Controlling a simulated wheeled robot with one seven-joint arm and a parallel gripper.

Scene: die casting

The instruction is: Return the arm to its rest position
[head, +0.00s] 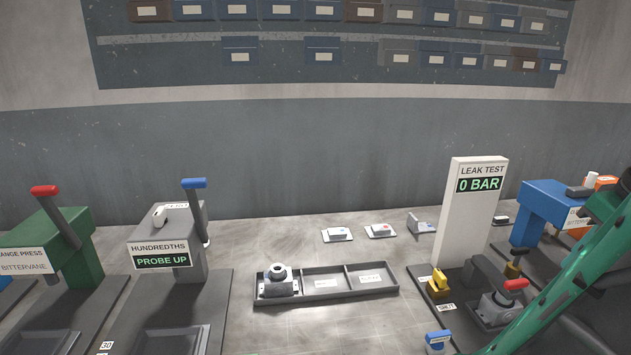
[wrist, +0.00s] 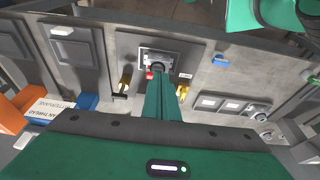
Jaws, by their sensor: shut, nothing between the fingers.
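My green arm (head: 590,260) crosses the lower right of the head view, in front of the leak test station. My gripper (wrist: 162,85) shows in the wrist view as two green fingers closed together, with nothing between them. Its tips lie over the station's red-tipped lever (wrist: 150,75) in the picture; I cannot tell the gap between them. The gripper's tips cannot be made out in the head view. A grey casting (head: 497,308) sits in the station's fixture by the red handle (head: 515,284).
The leak test panel (head: 470,210) reads 0 BAR. Yellow (head: 438,284) and brass (head: 513,262) parts flank the fixture. A divided tray (head: 325,296) holds another casting (head: 280,282) in its left compartment; the others look empty. A gauge (head: 170,255) reads PROBE UP. A green press (head: 75,245) stands left.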

